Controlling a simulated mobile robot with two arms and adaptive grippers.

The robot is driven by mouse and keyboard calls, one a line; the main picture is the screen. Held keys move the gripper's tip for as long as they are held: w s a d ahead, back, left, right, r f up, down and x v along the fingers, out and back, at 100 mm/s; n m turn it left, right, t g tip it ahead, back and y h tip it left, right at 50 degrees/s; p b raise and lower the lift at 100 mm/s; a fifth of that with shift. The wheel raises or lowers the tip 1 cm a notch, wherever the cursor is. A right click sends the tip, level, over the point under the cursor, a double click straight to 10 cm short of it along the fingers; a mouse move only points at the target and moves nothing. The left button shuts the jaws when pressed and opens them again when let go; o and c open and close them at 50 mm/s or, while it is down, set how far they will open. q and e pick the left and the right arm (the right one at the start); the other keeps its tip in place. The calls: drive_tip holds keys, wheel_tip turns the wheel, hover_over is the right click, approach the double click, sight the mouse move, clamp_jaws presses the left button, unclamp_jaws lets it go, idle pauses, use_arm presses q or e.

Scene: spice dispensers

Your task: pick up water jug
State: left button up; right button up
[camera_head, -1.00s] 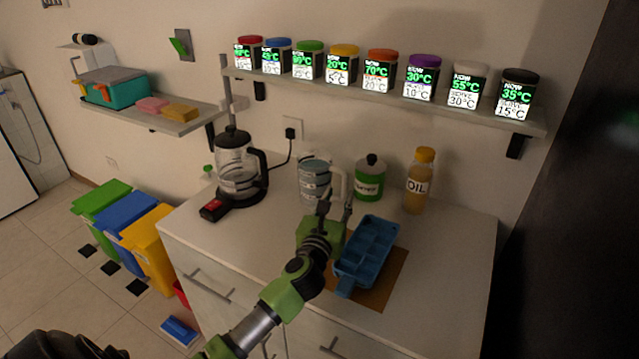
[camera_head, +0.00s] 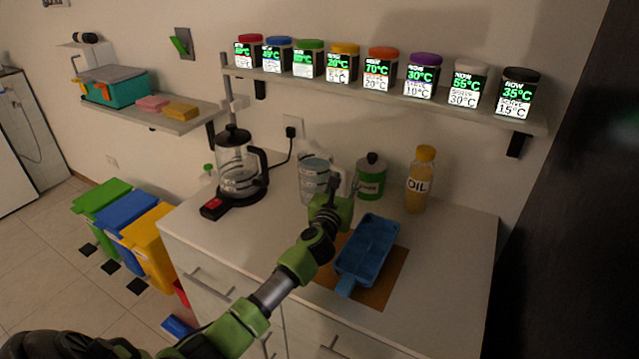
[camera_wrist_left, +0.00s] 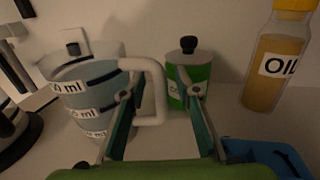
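The water jug (camera_head: 313,174) stands upright on the white counter in the head view. It is clear, holds bluish water and has a pale handle on its right side. In the left wrist view the jug (camera_wrist_left: 88,98) is at the left, with volume bands and its handle (camera_wrist_left: 157,88) reaching between my fingers. My left gripper (camera_wrist_left: 163,92) is open, with one finger on each side of the handle's outer part; contact cannot be told. In the head view my left gripper (camera_head: 342,187) is beside the jug's handle, its fingertips partly hidden. My right gripper is out of view.
A green canister (camera_head: 370,180) and an oil bottle (camera_head: 420,182) stand right of the jug. A coffee maker (camera_head: 238,170) is at left. A blue tray (camera_head: 368,250) lies on a brown mat (camera_head: 384,292) in front. A shelf (camera_head: 390,94) of spice jars hangs above.

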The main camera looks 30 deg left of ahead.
use_arm(q)
clamp_jaws()
drive_tip(key=shift+r, duration=0.15)
drive_tip(key=shift+r, duration=0.15)
